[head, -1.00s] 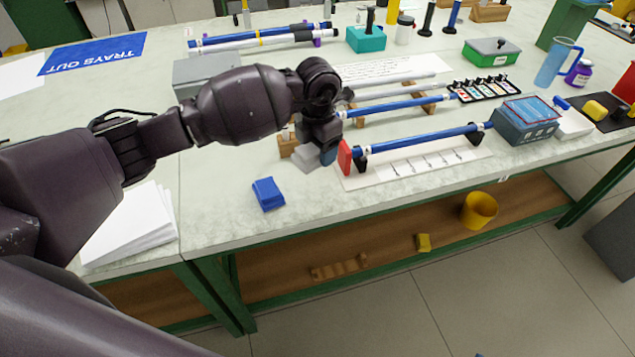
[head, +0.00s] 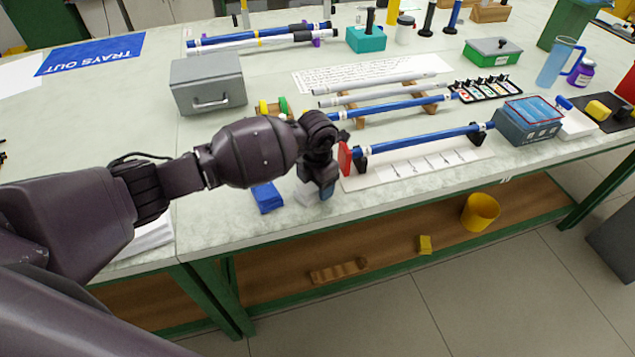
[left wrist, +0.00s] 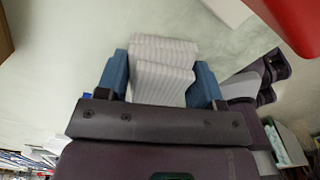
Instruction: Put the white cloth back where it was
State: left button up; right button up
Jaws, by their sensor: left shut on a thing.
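The white cloth (head: 307,193) is a folded, faintly striped block near the front edge of the bench, partly hidden by my gripper in the head view. In the left wrist view the cloth (left wrist: 162,68) sits between the two blue finger pads. My left gripper (head: 325,190) is shut on it; it also shows in the left wrist view (left wrist: 160,88). I cannot tell whether the cloth touches the bench top. A folded blue cloth (head: 267,198) lies just left of it. My right gripper is not in view.
To the right, a red block (head: 345,158) stands at the end of a blue rod (head: 420,138) above a marked white strip (head: 410,166). A grey box (head: 208,84) stands behind my arm. Bare bench top lies left of the blue cloth and along the front edge.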

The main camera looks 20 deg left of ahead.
pick_arm(q)
jog(key=o, duration=0.9)
jog(key=shift+f, duration=0.1)
jog(key=shift+c, duration=0.2)
notch_tip(320, 180, up, 12)
jog(key=p, duration=0.1)
jog(key=shift+r, duration=0.2)
